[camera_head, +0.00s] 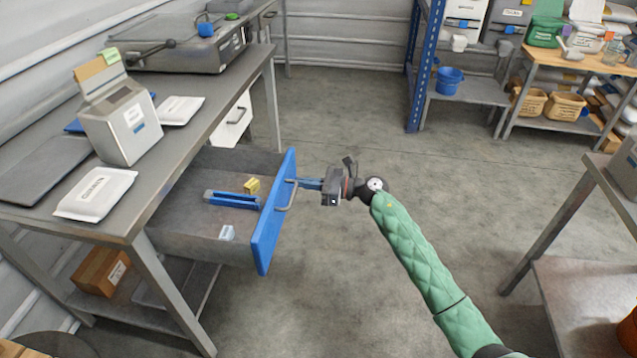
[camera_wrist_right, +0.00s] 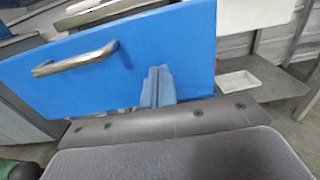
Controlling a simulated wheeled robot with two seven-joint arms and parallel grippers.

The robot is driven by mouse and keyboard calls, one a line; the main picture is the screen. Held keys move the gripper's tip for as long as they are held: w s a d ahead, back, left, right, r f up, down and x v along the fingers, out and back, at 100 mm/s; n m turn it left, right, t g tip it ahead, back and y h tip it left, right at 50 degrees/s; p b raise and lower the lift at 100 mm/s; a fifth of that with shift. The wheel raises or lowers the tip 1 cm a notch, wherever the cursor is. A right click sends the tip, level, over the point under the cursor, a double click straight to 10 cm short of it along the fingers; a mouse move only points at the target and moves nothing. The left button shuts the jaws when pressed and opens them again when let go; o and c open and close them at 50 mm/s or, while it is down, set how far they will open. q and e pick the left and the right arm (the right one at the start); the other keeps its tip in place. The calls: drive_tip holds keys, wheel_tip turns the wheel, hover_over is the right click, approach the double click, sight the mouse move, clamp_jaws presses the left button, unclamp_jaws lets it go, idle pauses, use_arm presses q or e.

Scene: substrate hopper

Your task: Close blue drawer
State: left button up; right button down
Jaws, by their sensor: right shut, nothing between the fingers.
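The blue drawer (camera_head: 272,212) stands pulled out from under the grey workbench, with its blue front and metal handle (camera_head: 287,195) facing right. Inside it lie a blue tool, a small yellow box and a small pale box. My right gripper (camera_head: 300,183) is shut and empty, with its blue fingers at the drawer front, near the handle's far end. In the right wrist view the blue front (camera_wrist_right: 110,70) fills much of the picture and the shut fingers (camera_wrist_right: 158,82) are against or just before it, right of the handle. I cannot tell whether they touch. My left gripper is not in view.
The workbench (camera_head: 190,150) carries a box dispenser (camera_head: 120,120), white packets and a grey machine (camera_head: 180,50). A white drawer (camera_head: 234,120) sits farther back. A second table (camera_head: 590,200) stands at the right. The floor between is clear.

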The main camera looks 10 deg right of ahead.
sight(216, 184)
drive_tip(key=shift+w+a, duration=0.15)
drive_tip(key=shift+a, duration=0.35)
